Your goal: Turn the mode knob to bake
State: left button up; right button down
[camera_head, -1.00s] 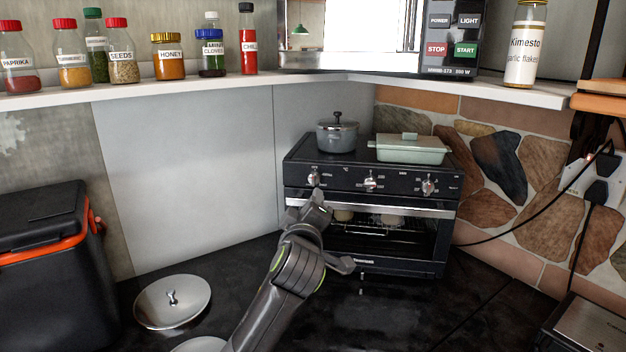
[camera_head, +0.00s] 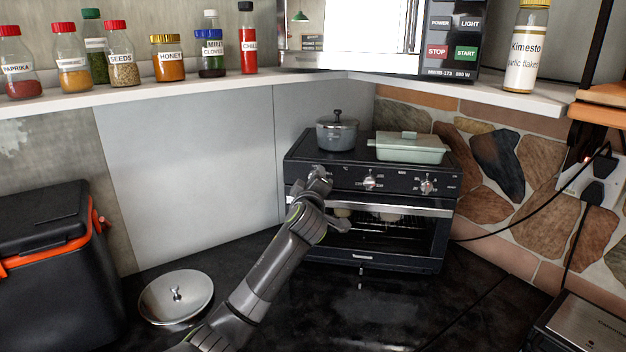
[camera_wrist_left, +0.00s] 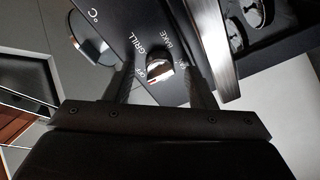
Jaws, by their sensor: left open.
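The black toaster oven (camera_head: 400,258) stands in the corner, with a row of knobs along its top panel. My right gripper is not in view.
A grey pot (camera_head: 337,132) and a pale green lidded dish (camera_head: 410,149) stand on the oven. A metal lid (camera_head: 190,308) lies on the dark counter. A shelf (camera_head: 200,88) with spice jars runs above. A black cable (camera_head: 535,212) hangs at right.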

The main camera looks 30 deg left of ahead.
pick_arm(q)
jog(key=shift+w+a, duration=0.1)
jog(key=shift+w, duration=0.05)
jog(key=c, duration=0.9)
jog(key=shift+c, duration=0.2)
